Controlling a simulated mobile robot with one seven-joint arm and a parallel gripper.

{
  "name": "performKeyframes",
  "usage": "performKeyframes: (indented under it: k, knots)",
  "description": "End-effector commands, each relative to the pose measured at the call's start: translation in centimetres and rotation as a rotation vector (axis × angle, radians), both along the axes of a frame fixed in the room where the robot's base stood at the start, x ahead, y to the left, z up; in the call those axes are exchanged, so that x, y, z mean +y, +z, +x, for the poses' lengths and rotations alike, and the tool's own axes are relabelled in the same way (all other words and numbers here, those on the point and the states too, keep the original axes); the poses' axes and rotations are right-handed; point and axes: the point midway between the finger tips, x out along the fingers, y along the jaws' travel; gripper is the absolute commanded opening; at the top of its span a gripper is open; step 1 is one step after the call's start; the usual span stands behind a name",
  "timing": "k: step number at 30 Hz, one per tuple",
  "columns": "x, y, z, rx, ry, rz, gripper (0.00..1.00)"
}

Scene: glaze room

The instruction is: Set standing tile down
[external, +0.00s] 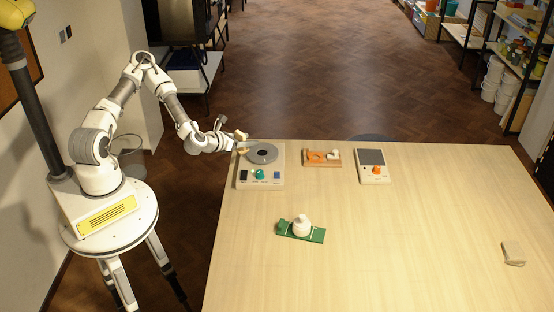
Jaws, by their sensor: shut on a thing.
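My gripper (241,143) is at the far left corner of the table, beside the left edge of the grey turntable device (277,178). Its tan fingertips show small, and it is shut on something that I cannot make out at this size. I cannot tell whether this is the tile, or whether it touches the device or the table. A small beige block (513,253) sits alone near the right side of the table, far from my gripper. I cannot tell whether it is a tile.
The pale wooden table (400,230) also holds an orange board (310,160), a box with a dark screen and orange knob (372,175), and a green base (287,229) with a white rounded piece (301,225). The table's middle, right and front are mostly clear.

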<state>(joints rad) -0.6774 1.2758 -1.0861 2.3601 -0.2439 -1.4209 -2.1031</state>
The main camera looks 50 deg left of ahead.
Motion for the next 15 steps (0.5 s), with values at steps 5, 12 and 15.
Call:
performKeyframes:
  k: [5, 12, 15]
  knots:
    - [-1.9, -1.2, 0.5, -0.001, -0.007, 0.004, 0.0]
    - [-5.0, -2.6, 1.5, -0.004, 0.004, 0.007, 0.0]
    - [-6.2, -2.7, 2.0, -0.005, 0.013, 0.008, 0.0]
